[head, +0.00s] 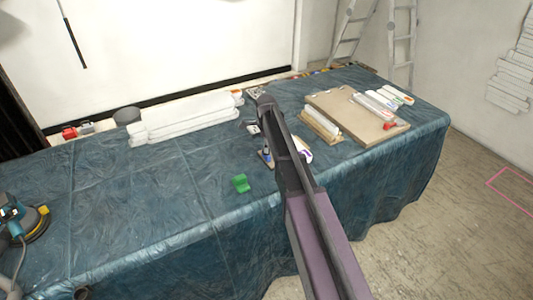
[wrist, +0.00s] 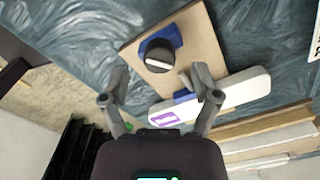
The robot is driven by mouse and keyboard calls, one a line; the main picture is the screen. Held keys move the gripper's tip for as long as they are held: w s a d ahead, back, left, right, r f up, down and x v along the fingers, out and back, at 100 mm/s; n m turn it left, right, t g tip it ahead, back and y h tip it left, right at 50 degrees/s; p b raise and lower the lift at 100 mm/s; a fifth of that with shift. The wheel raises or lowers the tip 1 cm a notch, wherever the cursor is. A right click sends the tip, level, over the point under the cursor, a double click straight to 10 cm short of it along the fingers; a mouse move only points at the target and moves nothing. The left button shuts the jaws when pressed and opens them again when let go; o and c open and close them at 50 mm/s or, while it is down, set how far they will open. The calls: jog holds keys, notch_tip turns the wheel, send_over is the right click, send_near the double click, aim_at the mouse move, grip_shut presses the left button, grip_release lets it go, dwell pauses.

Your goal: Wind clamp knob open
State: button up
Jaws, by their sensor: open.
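In the wrist view a round dark knob (wrist: 158,56) with a pale band across it sits on a blue clamp body (wrist: 174,36). The clamp rests on a tan wooden board (wrist: 200,45). My gripper (wrist: 160,78) is open, one finger on each side and a little short of the knob. Nothing is between the fingertips. A white bar (wrist: 225,95) with a purple label lies across the board's near edge, beside a second blue part (wrist: 184,96). In the head view my arm hides much of this area; a small blue and dark piece (head: 267,152) shows at its left.
The table (head: 150,200) is covered with blue plastic sheet. White rolls (head: 185,115) lie at the back, a board with tubes (head: 345,120) at right, a sander (head: 30,222) at far left. The left middle is clear.

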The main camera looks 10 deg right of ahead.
jog(key=shift+f+b, duration=0.75)
jog(key=shift+f, duration=0.3)
grip_shut()
